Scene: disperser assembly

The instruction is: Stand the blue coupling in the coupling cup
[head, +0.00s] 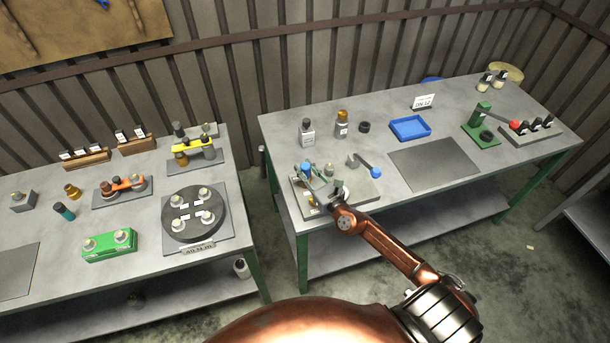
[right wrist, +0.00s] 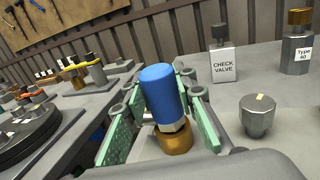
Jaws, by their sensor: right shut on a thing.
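The blue coupling (head: 306,167) is at the left part of the grey fixture board on the right-hand bench. In the right wrist view the coupling (right wrist: 163,90) is a blue cylinder with a silver collar, close to upright and leaning slightly. My right gripper (head: 312,174) is shut on it, with a green finger on each side in the right wrist view (right wrist: 165,104). A brass round part (right wrist: 174,140) shows directly under the silver collar. I cannot tell whether this is the coupling cup, or whether the coupling is seated in it. My left gripper is not in view.
A grey block with a blue-knobbed lever (head: 375,172) stands right of the gripper. A check valve (head: 306,132) and a brass-topped bottle (head: 342,123) stand behind. A blue tray (head: 410,128) and a bare dark mat (head: 434,164) lie to the right. A gap separates the two benches.

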